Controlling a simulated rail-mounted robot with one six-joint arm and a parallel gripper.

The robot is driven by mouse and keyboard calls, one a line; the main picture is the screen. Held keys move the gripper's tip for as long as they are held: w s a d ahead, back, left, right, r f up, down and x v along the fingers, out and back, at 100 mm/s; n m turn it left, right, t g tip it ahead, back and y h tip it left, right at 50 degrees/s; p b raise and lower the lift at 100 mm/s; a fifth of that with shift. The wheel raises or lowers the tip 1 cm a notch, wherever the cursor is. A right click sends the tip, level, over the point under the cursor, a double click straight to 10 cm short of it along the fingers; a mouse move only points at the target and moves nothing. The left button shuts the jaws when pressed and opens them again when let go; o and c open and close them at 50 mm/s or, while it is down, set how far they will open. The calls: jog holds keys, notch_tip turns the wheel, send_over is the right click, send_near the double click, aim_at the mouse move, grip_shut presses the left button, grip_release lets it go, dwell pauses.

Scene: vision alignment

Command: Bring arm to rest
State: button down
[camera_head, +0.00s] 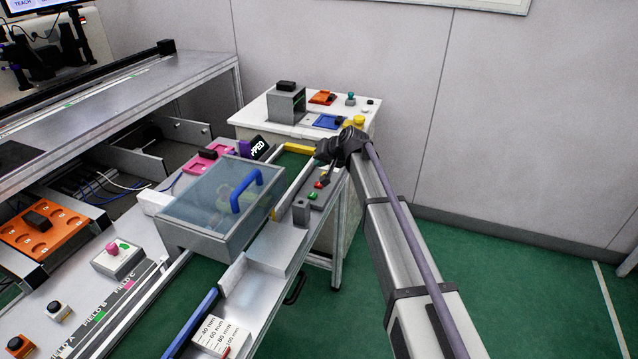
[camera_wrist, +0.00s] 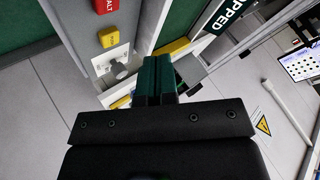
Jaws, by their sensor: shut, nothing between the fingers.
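My arm (camera_head: 385,235) reaches up from the lower right in the head view. Its dark wrist (camera_head: 345,145) is above the far right end of the bench, near the white side table. In the wrist view my gripper (camera_wrist: 155,66) shows two dark green fingers side by side, shut with nothing between them. In the head view I cannot make out the fingers. Below the fingers in the wrist view are a yellow strip (camera_wrist: 174,47) and pale surfaces; the gripper looks clear of them, though the exact gap cannot be told.
A clear-lidded box (camera_head: 205,215) with a blue handle stands on the bench left of my arm. The white side table (camera_head: 255,112) holds a grey block, buttons and small trays. A red button (camera_wrist: 105,6) shows in the wrist view. Green floor (camera_head: 490,270) to the right is free.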

jog(key=shift+s, duration=0.1)
dwell(0.3)
jog(key=s, duration=0.2)
jog(key=s+d+f+g, duration=0.1)
jog(key=s, duration=0.1)
jog(key=s+d+f+g+h, duration=0.1)
jog(key=s, duration=0.1)
jog(key=shift+s+d+n, duration=0.2)
jog(key=shift+s+n, duration=0.1)
jog(key=shift+n, duration=0.1)
jog(key=s+d+r+g+h+p, duration=0.1)
jog(key=s+d+h+p, duration=0.1)
jog(key=s+d, duration=0.5)
jog(key=s+d+r+m+g+h+p, duration=0.1)
jog(key=s+d, duration=0.6)
jog(key=s, duration=0.8)
jog(key=s+d+r+g+h+p, duration=0.2)
jog(key=s+d, duration=0.5)
jog(key=s, duration=0.4)
jog(key=h+p, duration=0.1)
jog(key=p, duration=0.1)
jog(key=shift+d+r+m+p, duration=0.25)
jog(key=shift+d+m+p, duration=0.05)
jog(key=shift+d+p, duration=0.05)
jog(key=c, duration=1.9)
grip_release()
jog(key=shift+w, duration=0.1)
